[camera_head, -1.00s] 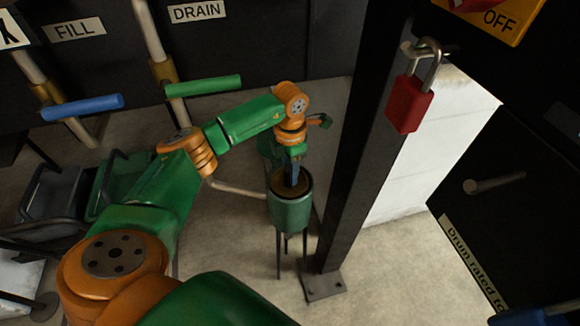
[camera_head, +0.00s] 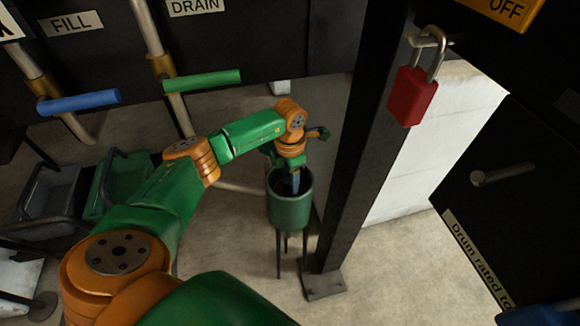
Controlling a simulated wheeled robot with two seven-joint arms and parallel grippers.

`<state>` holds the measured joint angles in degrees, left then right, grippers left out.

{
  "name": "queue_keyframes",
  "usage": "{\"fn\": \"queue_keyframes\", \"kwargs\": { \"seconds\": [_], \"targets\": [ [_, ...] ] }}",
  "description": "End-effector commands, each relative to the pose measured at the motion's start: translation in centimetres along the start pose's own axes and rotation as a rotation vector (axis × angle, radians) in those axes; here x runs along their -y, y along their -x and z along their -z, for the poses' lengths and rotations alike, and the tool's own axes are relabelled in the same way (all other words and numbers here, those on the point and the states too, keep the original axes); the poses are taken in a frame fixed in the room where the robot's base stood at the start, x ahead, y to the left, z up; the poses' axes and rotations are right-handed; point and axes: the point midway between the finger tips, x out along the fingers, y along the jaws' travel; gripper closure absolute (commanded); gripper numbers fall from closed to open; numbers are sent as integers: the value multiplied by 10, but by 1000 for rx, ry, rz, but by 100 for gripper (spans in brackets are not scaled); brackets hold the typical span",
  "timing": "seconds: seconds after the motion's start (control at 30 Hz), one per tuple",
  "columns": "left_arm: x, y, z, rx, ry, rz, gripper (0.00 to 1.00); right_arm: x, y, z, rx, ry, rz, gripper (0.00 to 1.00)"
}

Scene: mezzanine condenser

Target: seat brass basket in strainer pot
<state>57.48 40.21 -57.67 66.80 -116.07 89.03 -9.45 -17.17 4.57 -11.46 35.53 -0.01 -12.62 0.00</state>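The strainer pot (camera_head: 289,210) is a green, open-topped cylinder on thin dark legs, upright near the middle of the head view. My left gripper (camera_head: 295,182) points down into the pot's mouth, its fingers partly below the rim. The inside of the pot is dark, and I cannot clearly make out the brass basket in it. The gripper's tips are small and shadowed, so I cannot tell whether they are open or shut on anything. My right gripper is not in view.
A dark post (camera_head: 361,150) stands just right of the pot, with a red padlock (camera_head: 412,95) higher up. A blue handle (camera_head: 79,102) and a green handle (camera_head: 202,81) are at the upper left. Grey (camera_head: 48,194) and green (camera_head: 124,176) bins stand left. Floor in front is clear.

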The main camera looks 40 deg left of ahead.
Motion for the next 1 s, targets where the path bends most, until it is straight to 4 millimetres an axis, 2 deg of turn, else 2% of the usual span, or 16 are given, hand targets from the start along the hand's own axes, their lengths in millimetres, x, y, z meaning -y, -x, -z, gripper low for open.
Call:
{"fn": "queue_keyframes", "kwargs": {
  "seconds": [0.27, 0.37, 0.43, 0.5, 0.8, 0.9, 1.0],
  "targets": [
    [0, 0, 0, 0, 0, 0, 33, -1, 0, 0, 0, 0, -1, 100],
    [0, 6, 0, 0, 0, 0, 33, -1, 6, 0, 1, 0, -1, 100],
    [0, 20, 0, 0, 0, -1, 33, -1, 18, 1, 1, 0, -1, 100],
    [-1, 29, -1, 5, -1, -3, 33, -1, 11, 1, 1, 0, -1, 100],
    [-1, 110, -1, 4, 0, -3, 33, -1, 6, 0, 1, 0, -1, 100],
    [0, 125, -1, 3, 1, -1, 33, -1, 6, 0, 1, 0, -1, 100],
    [0, 132, 0, 1, 0, -1, 33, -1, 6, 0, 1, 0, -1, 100]
  ]
}}
